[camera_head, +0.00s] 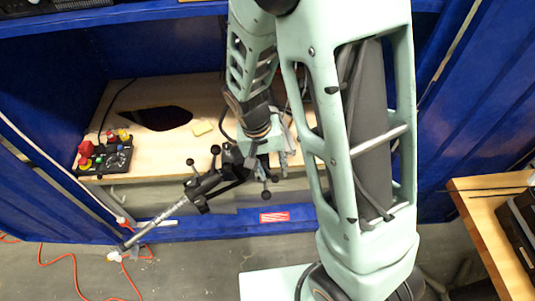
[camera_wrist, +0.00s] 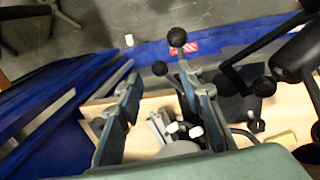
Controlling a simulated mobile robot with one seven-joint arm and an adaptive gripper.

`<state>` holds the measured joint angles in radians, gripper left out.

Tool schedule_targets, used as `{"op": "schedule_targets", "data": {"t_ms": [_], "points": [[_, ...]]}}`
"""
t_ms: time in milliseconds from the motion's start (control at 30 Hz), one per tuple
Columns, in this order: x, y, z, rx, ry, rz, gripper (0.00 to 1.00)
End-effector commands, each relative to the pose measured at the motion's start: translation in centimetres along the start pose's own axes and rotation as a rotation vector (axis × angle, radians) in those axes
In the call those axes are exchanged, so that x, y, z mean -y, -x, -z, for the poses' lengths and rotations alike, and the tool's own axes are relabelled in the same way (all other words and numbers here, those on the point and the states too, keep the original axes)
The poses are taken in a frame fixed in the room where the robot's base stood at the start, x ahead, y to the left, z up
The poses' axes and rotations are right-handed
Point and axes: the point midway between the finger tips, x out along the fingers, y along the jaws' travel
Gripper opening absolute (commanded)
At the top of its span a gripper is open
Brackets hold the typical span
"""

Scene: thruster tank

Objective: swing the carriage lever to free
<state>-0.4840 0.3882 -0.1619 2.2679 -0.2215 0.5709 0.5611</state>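A dark carriage assembly (camera_head: 215,180) with several black ball-ended levers sits at the front edge of the wooden bench, on a slanted metal tube (camera_head: 168,212). I cannot tell which lever is the carriage lever. My gripper (camera_head: 274,162) is at the right end of this assembly. In the wrist view my gripper (camera_wrist: 158,76) is open, its two fingers well apart. One black ball knob (camera_wrist: 177,37) shows just past the right fingertip, and another knob (camera_wrist: 160,68) shows between the fingers, near the right one. Contact cannot be told. The fingers partly hide the lever stems.
A control box (camera_head: 105,157) with red and yellow buttons stands on the bench (camera_head: 150,88) at left. Blue frame walls enclose the bench. A wooden table (camera_head: 485,215) is at right.

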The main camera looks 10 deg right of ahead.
Motion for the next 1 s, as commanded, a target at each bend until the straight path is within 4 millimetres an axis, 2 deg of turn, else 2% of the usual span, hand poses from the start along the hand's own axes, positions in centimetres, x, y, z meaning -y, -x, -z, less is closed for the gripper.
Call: {"op": "schedule_targets", "data": {"t_ms": [33,200,400,600,1000], "points": [[0.1,1.2,0.2,-0.006,0.000,0.004,0.34],[0.0,4.5,0.1,-0.006,-0.001,0.003,0.34],[0.0,7.6,0.1,-0.002,-0.001,0.002,0.34],[0.0,8.7,0.0,0.000,-0.001,0.001,0.34],[0.0,8.7,0.0,0.000,-0.001,0.000,0.34]]}}
